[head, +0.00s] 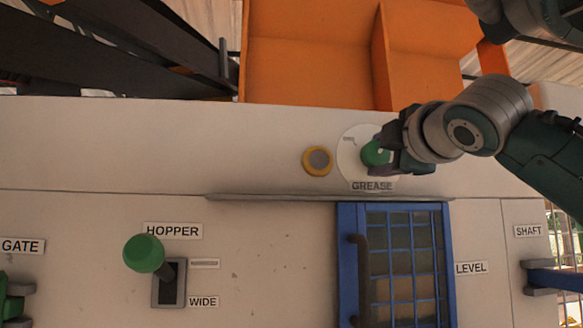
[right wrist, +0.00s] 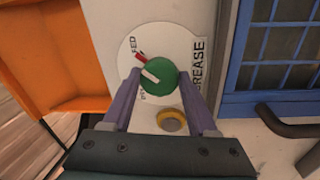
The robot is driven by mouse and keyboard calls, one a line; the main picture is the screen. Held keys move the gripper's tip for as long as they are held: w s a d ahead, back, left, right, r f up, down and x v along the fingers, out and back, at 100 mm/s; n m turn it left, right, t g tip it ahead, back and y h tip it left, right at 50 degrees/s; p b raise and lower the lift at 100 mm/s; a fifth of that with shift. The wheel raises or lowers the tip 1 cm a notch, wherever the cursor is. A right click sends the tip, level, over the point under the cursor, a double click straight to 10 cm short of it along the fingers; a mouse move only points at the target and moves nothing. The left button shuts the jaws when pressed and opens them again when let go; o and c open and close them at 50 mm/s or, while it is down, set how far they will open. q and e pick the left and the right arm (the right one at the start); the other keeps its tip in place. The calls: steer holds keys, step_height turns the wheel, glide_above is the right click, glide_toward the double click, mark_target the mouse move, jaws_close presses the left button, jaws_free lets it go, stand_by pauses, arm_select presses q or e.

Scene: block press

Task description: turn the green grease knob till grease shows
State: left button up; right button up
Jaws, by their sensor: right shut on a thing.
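The green grease knob (head: 374,154) sits on a round white dial plate (head: 348,156) above the GREASE label (head: 372,186). My right gripper (head: 388,155) comes in from the right and is shut on the knob. In the right wrist view, its two purple fingers (right wrist: 159,82) stand on either side of the knob (right wrist: 158,84). A white pointer line (right wrist: 150,76) shows on the knob, near a red mark (right wrist: 140,57) on the plate by partly readable lettering. I see no clear grease. My left gripper is out of view.
A yellow-ringed round fitting with a grey centre (head: 317,160) is left of the dial. Below are a ledge (head: 300,197), a blue barred window (head: 348,220) with a dark handle, and a green-knobbed HOPPER lever (head: 144,253). Orange bins (head: 310,60) stand above the panel.

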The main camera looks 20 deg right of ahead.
steer(key=shift+m, duration=0.4)
steer(key=o, duration=1.4)
